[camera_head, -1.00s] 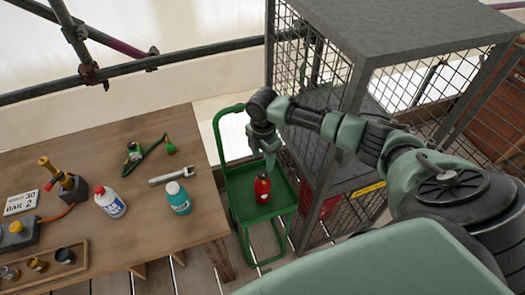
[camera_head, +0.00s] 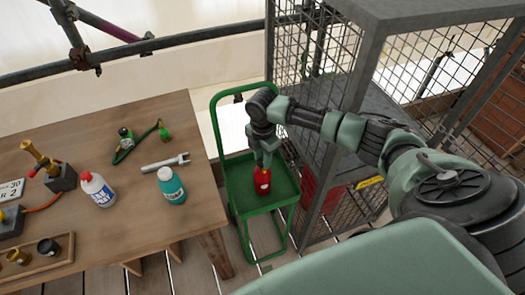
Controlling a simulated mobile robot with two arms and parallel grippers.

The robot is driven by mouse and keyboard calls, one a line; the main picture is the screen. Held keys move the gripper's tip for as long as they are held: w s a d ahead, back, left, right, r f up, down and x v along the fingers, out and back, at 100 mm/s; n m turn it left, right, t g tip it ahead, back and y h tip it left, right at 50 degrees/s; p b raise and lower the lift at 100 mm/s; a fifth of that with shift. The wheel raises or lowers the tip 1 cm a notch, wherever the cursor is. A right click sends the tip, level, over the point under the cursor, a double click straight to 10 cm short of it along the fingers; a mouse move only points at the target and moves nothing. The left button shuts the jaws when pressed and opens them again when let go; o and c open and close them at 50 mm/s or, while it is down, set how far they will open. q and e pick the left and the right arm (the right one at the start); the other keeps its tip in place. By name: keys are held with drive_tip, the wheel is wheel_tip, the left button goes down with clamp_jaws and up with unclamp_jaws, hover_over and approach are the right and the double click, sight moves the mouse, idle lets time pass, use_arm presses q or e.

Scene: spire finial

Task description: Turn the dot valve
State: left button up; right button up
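No valve with a visible dot can be made out. A red bottle (camera_head: 262,183) with a dark top stands upright on the green trolley (camera_head: 240,190). My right gripper (camera_head: 263,162) points down at the bottle's top, at or just above it. Its fingers are small and overlap the top, so I cannot tell whether they touch it or are open or shut. A brass fitting (camera_head: 40,157) with a red tip stands on a dark block at the left of the table, with an orange hose. My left gripper is not in view.
A grey mesh cage (camera_head: 355,95) stands close right of the trolley.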

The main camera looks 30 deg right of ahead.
clamp_jaws()
drive_tip(key=m+p, duration=0.3)
drive_tip(key=p, duration=0.1)
drive_tip(key=shift+r+m, duration=0.2)
drive_tip(key=shift+m, duration=0.2)
drive_tip(key=m+p, duration=0.3)
drive_tip(key=m, duration=0.1)
drive_tip(key=shift+m, duration=0.3)
drive_tip(key=m+p, duration=0.4)
drive_tip(key=m, duration=0.2)
drive_tip(key=shift+a+f, duration=0.1)
drive_tip(key=m+p, duration=0.2)
drive_tip(key=m, duration=0.3)
drive_tip(key=shift+f, duration=0.1)
drive_tip(key=shift+m+p, duration=0.3)
drive_tip(key=shift+m, duration=0.1)
